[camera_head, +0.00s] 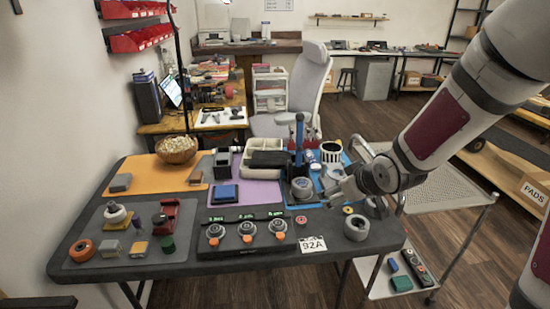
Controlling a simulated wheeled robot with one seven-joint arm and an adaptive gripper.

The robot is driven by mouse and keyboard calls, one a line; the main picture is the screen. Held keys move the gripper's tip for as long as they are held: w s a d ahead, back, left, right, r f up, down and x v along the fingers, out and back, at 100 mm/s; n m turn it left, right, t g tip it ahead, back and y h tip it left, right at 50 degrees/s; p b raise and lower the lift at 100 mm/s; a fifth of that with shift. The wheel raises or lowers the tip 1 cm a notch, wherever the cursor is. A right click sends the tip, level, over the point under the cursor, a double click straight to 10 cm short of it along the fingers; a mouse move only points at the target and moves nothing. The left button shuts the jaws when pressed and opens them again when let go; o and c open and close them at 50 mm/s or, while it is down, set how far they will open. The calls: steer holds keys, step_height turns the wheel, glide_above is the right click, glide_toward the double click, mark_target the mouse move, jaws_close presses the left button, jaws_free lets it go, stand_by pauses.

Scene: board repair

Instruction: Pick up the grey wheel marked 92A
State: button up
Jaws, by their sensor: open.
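A grey wheel (356,227) lies near the front right corner of the dark table. A white card reading 92A (313,244) is at the table's front edge, to the left of this wheel. I cannot read any mark on the wheel itself. Another grey round part (302,187) sits at the foot of a blue-posted stand on the blue mat. My gripper (336,192) is open above the right part of the table, behind and slightly left of the front wheel. It appears empty and apart from that wheel, though its fingers are small and partly unclear.
Small rings (348,210) lie close behind the wheel. A grey mat (98,242) with wheels and blocks is at left. A wire cart (440,190) stands right of the table.

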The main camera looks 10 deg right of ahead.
mark_target(305, 185)
steer(key=w+f+t+y+b, duration=0.1)
steer(key=w+f, duration=0.1)
steer(key=w+a+f+t+y+b, duration=0.1)
steer(key=w+f, duration=0.2)
steer(key=w+f+t+y+b, duration=0.1)
steer(key=w+f+t+y, duration=0.1)
steer(key=f, duration=0.1)
steer(key=shift+w+a, duration=0.3)
steer(key=b+x, duration=0.2)
steer(key=x, duration=0.6)
steer(key=shift+w, duration=0.3)
steer(key=shift+r+b+x, duration=0.2)
steer(key=shift+b+x, duration=0.25)
steer(key=shift+x, duration=2.2)
steer(key=shift+w+d, duration=0.1)
steer(key=shift+d, duration=0.1)
steer(key=c, duration=1.4)
